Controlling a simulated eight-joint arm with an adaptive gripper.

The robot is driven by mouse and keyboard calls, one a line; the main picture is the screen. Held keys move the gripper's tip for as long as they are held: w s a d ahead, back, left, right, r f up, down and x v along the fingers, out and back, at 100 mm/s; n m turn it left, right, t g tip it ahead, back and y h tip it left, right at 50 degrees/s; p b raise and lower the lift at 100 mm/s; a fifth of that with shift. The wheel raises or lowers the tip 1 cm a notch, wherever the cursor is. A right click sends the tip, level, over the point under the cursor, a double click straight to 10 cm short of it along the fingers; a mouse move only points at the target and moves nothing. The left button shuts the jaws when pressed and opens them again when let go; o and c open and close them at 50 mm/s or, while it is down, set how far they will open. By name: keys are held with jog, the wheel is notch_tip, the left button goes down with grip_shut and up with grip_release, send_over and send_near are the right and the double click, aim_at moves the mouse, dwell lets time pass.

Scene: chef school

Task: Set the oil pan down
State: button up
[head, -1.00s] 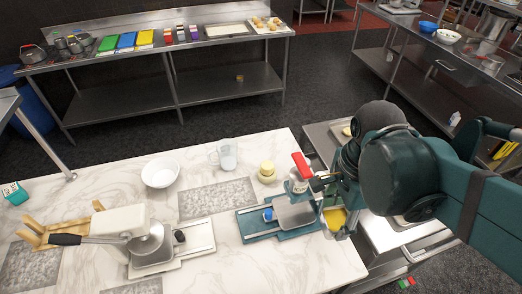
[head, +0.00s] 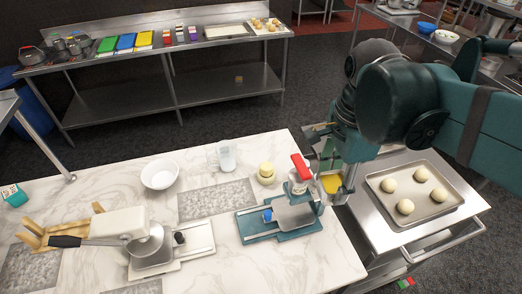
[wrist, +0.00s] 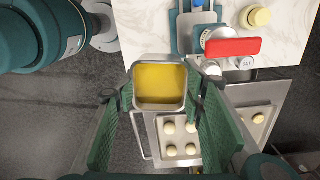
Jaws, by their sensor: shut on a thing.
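The oil pan (head: 331,183) is a small square metal pan with yellow oil inside. It is held in the air around the right edge of the marble counter. In the wrist view the pan (wrist: 160,84) sits between the green finger pads and looks roughly level. My gripper (head: 338,190) is shut on it. Part of the pan is hidden behind the fingers in the head view. I cannot tell its exact height over the surfaces below.
A baking tray (head: 440,213) with several dough balls lies on a steel cart (head: 392,232) right of the counter. A teal-based device (head: 262,234) with a red-topped part (head: 300,166) stands close left of the pan. Bare marble (head: 320,265) shows at the counter's front right.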

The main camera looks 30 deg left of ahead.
jog(key=w+a+r+n+p, duration=0.1)
jog(key=w+a+r+p, duration=0.15)
jog(key=w+a, duration=2.3)
jog(key=w+a+f, duration=0.2)
jog(key=w+a, duration=0.1)
jog(key=a, duration=0.3)
jog(key=w+a+f, duration=0.3)
jog(key=a, duration=0.3)
notch_tip(320, 180, down, 18)
jog(key=shift+s+r+p, duration=0.15)
jog(key=shift+p, duration=0.3)
jog(key=shift+f, duration=3.15)
jog(key=shift+f+p, duration=0.3)
jog(key=shift+f, duration=1.55)
jog(key=shift+f, duration=0.2)
